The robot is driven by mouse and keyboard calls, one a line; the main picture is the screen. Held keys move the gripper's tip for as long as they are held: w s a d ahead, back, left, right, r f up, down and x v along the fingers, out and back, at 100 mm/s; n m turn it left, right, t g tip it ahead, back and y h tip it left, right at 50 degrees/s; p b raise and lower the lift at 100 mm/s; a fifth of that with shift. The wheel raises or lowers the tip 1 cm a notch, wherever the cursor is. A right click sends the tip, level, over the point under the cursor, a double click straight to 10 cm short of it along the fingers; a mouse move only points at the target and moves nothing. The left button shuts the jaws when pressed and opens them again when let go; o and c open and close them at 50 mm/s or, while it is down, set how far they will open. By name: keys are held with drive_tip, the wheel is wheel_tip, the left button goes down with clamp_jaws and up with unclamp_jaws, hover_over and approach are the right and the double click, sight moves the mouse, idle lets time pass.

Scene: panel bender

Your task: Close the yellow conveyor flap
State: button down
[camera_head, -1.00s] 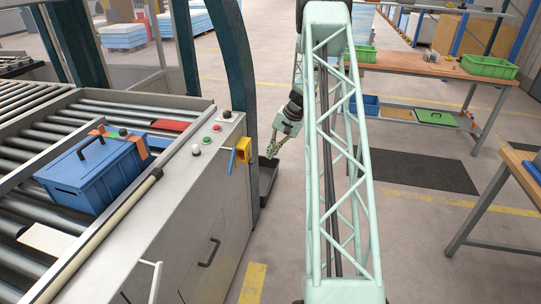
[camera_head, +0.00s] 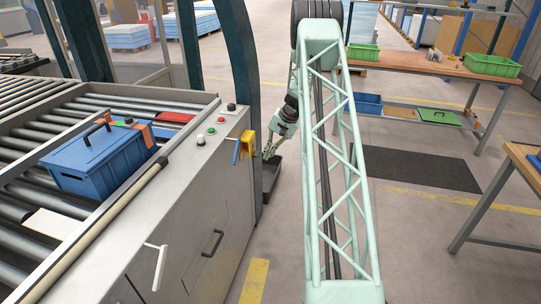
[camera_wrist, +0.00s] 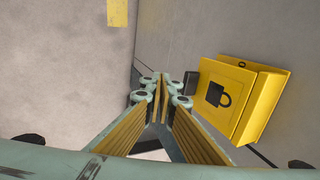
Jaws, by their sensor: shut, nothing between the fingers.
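The yellow flap (camera_head: 247,145) is on the side of the conveyor housing near its far end, with a blue handle-like part (camera_head: 237,154) beside it. In the wrist view the yellow flap (camera_wrist: 240,72) is at the right, bearing a black padlock mark. Its front plate stands at an angle to the yellow part behind it; how far it is open is hard to tell. My gripper (camera_head: 267,152) is just right of it, small in the head view. In the wrist view my gripper (camera_wrist: 161,88) is shut and empty, with its fingertips left of the flap, apparently apart from it.
The roller conveyor (camera_head: 85,110) at the left carries a blue toolbox (camera_head: 98,160). A dark post (camera_head: 240,60) rises beside the flap. A black tray-like object (camera_head: 271,178) is low beside the housing.

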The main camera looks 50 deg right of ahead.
drive_tip(key=shift+w+a+f+b, duration=0.3)
drive_tip(key=shift+w+a+f, duration=0.1)
drive_tip(key=shift+w+f, duration=0.35)
drive_tip(key=shift+w+r, duration=0.1)
drive_tip(key=shift+w, duration=0.05)
drive_tip(key=shift+r, duration=0.15)
drive_tip(key=shift+r, duration=0.35)
drive_tip(key=shift+r, duration=0.25)
idle(0.5)
drive_tip(key=s+d+p, duration=0.1)
drive_tip(key=s+d, duration=0.5)
drive_tip(key=s, duration=0.6)
drive_tip(key=shift+s, duration=0.4)
